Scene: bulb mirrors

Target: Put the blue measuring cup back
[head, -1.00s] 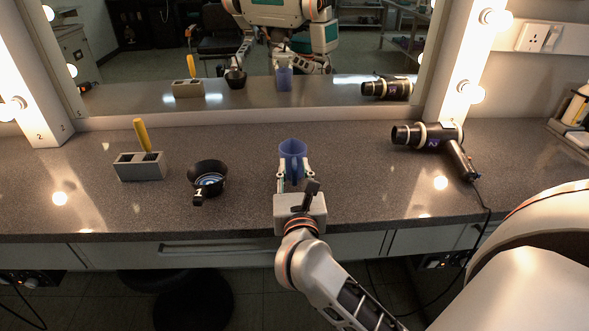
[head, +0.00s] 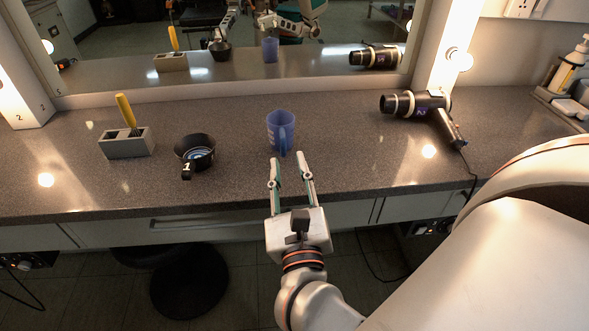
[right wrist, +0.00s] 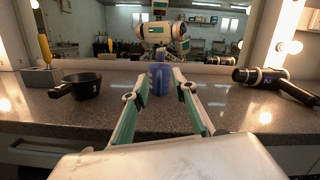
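The blue measuring cup (head: 280,131) stands upright on the grey counter (head: 345,150), with its handle toward me. It also shows in the right wrist view (right wrist: 160,83), seen between the fingers. My right gripper (head: 288,158) is open and empty, its fingertips a short way in front of the cup and apart from it. A black cup (head: 195,152) marked 1, with a short handle and something bluish inside, stands to the left of the blue cup. My left gripper is not in view.
A grey block holder (head: 126,145) with a yellow-handled tool (head: 126,110) stands at the left. A black hair dryer (head: 420,104) lies at the right, its cord over the front edge. The mirror (head: 320,60) is behind. Counter right of the cup is clear.

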